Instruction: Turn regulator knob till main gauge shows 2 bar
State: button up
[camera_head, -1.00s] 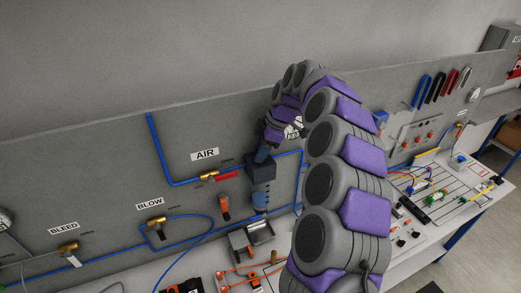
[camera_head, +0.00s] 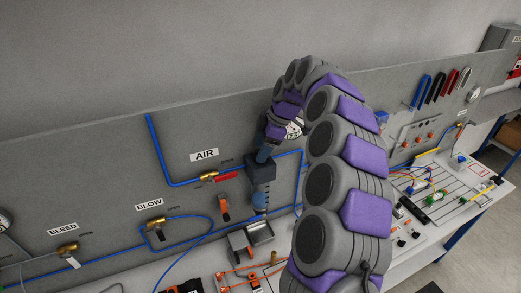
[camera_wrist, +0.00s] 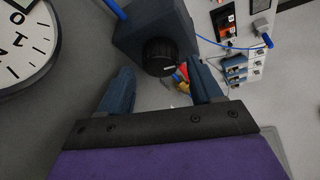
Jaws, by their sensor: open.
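My gripper also shows over the regulator's top in the head view (camera_head: 266,152). A white gauge (camera_wrist: 22,45) is cut off at the wrist view's left edge; its reading is unclear. My arm partly hides a dial (camera_head: 294,131) in the head view.
A red-handled AIR valve (camera_head: 222,177) and an orange-handled valve (camera_head: 224,208) are left of the regulator. Blue tubing runs around it. BLOW (camera_head: 157,226) and BLEED (camera_head: 68,250) valves are farther left. Another gauge (camera_head: 4,223) is at the left edge.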

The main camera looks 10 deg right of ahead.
jog(key=p+v, duration=0.4)
jog(key=v, duration=1.2)
jog(key=s+a+f+m+g+h+b, duration=0.1)
jog(key=s+a+f+m+b, duration=0.3)
jog(key=s, duration=0.5)
jog(key=s+a+f+m+g+b, duration=0.1)
jog(key=s+a+f+m+b, duration=0.2)
jog(key=s+a+f+b, duration=0.35)
jog(key=s+d+f+m+h+b, duration=0.1)
jog(key=s+d+f+m+b, duration=0.1)
jog(key=s+f, duration=0.8)
jog(key=s+d+f+m+g+h+b, duration=0.1)
jog(key=s+f+m+b, duration=0.4)
jog(key=s+f, duration=0.6)
jog(key=s+m+h, duration=0.1)
jog(key=s+m, duration=0.1)
jog(key=s, duration=0.5)
jog(key=shift+d+f, duration=0.2)
jog(key=shift+d, duration=0.2)
